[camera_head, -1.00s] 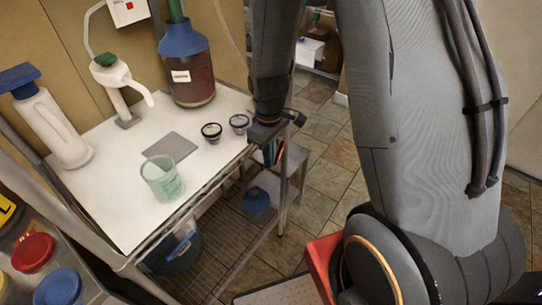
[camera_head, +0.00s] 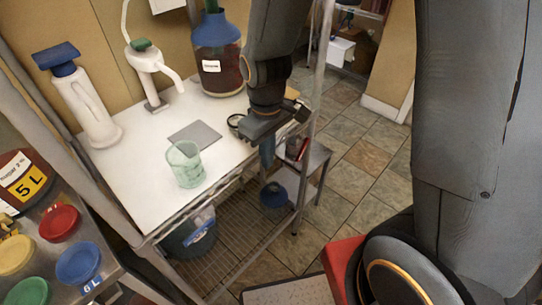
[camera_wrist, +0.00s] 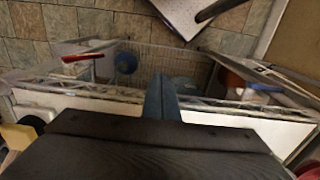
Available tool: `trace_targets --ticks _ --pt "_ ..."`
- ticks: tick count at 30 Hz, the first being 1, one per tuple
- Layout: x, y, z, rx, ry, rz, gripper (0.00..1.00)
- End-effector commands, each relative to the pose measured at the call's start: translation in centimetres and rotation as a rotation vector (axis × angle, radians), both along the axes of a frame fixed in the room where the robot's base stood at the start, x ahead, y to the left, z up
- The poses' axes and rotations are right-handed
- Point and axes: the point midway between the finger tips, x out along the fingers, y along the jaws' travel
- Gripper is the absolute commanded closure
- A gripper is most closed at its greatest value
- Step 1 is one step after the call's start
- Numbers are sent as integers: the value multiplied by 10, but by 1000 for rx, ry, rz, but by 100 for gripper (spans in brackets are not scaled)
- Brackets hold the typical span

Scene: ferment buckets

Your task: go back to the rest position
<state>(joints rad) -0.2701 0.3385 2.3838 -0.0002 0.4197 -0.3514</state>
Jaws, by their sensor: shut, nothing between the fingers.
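My gripper (camera_head: 268,150) hangs from my arm at the right front edge of the white table (camera_head: 125,185) in the head view. Its fingers point down and are together, with nothing between them. In the wrist view the closed fingers (camera_wrist: 161,98) stand out in front of the table edge, over the lower wire shelf and the floor. My arm hides part of the table's right end and the small round items there.
On the table are a green-tinted beaker (camera_head: 186,165), a grey plate (camera_head: 195,135), a dark-red jug (camera_head: 219,65) and white dispensers. Coloured lids (camera_head: 78,262) lie at lower left. A metal post stands right of my gripper. Tiled floor (camera_head: 365,160) is open at right.

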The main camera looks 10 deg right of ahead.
Motion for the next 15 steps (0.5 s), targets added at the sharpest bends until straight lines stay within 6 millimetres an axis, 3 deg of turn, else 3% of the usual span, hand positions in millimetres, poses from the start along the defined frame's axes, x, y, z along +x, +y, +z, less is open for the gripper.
trace_targets --ticks 15 --pt "0 -6 5 2 -8 -30 100"
